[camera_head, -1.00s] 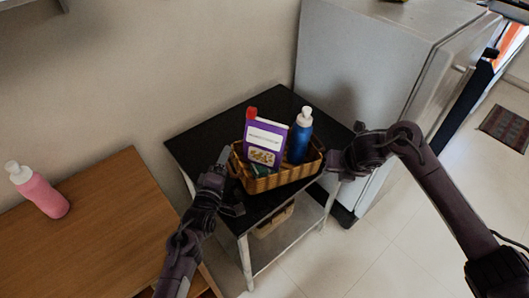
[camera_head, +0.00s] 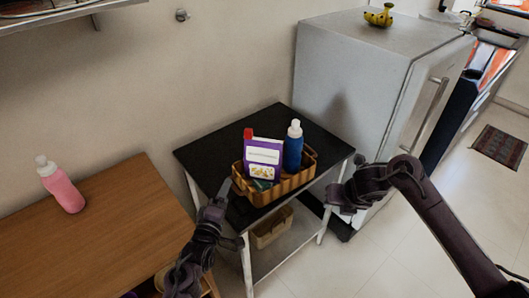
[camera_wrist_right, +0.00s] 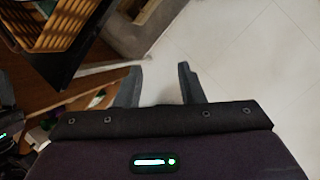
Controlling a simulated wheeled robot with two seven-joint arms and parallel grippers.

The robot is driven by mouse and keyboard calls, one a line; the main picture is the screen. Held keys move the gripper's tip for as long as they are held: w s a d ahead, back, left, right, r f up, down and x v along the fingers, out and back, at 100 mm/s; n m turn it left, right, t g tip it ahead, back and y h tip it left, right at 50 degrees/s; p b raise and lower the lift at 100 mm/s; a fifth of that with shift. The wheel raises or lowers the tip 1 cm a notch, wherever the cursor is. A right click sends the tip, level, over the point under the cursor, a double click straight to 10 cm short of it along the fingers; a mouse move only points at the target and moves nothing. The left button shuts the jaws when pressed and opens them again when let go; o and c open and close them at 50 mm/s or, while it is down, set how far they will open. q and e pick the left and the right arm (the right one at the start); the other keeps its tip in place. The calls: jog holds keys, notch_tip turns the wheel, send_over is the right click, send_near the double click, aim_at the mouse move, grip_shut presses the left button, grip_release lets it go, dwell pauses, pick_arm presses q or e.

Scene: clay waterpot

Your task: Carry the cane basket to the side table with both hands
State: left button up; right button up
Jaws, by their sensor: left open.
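The cane basket (camera_head: 284,190) rests on the black top of the side table (camera_head: 203,158), near its front edge. It holds a purple-and-white box (camera_head: 262,155), a blue bottle with a white cap (camera_head: 293,150) and a red-topped item (camera_head: 248,134) mostly hidden behind the box. My left gripper (camera_head: 232,204) is open by the table's front left, close to the basket's left end; contact is unclear. My right gripper (camera_head: 336,196) is off the table's right edge, apart from the basket. In the right wrist view its fingers (camera_wrist_right: 158,86) are spread and empty, with the basket (camera_wrist_right: 68,24) at upper left.
A grey fridge (camera_head: 350,75) with bananas (camera_head: 379,16) on top stands right of the table. A wooden table (camera_head: 100,235) with a pink bottle (camera_head: 62,186) is at the left. A tan bin (camera_head: 270,230) sits on the lower shelf.

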jog(key=shift+o, duration=1.1)
jog(key=o, duration=0.5)
jog(key=shift+s+r, duration=0.15)
jog(key=shift+w+v, duration=0.15)
jog(key=shift+v, duration=2.8)
jog(key=shift+w+v, duration=0.15)
jog(key=shift+v, duration=2.8)
jog(key=shift+r, duration=0.1)
